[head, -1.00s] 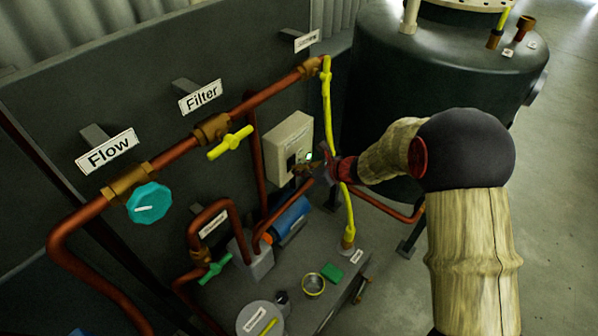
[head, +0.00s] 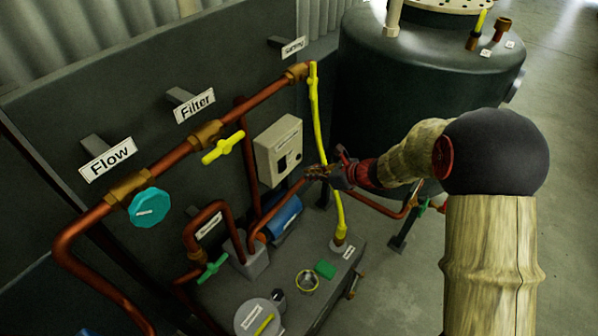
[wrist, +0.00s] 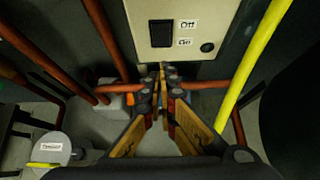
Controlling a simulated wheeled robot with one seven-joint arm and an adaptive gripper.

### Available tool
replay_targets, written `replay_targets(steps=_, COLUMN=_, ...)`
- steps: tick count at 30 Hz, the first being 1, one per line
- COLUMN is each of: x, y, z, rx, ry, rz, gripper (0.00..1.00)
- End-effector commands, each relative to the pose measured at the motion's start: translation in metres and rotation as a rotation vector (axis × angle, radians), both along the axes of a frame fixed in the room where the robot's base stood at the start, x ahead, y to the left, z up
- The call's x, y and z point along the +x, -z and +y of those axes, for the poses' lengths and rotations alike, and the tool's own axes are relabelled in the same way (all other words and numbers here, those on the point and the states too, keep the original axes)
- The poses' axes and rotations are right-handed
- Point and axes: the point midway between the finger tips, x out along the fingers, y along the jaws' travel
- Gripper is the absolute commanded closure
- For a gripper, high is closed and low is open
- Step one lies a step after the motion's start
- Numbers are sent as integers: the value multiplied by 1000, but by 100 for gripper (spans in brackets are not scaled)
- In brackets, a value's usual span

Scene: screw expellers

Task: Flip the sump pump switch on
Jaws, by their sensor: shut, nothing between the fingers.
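The beige switch box (head: 276,148) is on the dark panel, left of the yellow pipe. Its black rocker switch (head: 283,163) shows in the head view. In the wrist view the box (wrist: 215,22) fills the top middle, with the rocker (wrist: 161,33) beside an "Off" label above and a lower label that seems to read "On". A small round indicator (wrist: 207,47) there looks dark green. My gripper (head: 311,173) is shut and empty, just below and right of the box. In the wrist view its fingertips (wrist: 163,70) sit below the rocker, apart from it.
A yellow pipe (head: 327,150) runs down close to my gripper. Copper pipes with a yellow valve handle (head: 223,147) and a teal knob (head: 149,207) lie to the left. A blue pump (head: 280,218) is below the box. A dark tank (head: 425,75) stands behind my arm.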

Motion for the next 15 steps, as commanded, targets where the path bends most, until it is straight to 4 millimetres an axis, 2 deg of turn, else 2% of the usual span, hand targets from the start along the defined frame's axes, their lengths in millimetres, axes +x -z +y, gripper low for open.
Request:
replay_targets(steps=1, x=-4, y=-10, z=-7, rx=0, ry=2, rz=-3, gripper=100)
replay_targets(steps=6, x=-16, y=-22, z=-22, rx=0, ry=1, rz=-2, gripper=100)
replay_targets(steps=15, x=-22, y=-26, z=-28, rx=0, ry=-1, rz=-1, gripper=100)
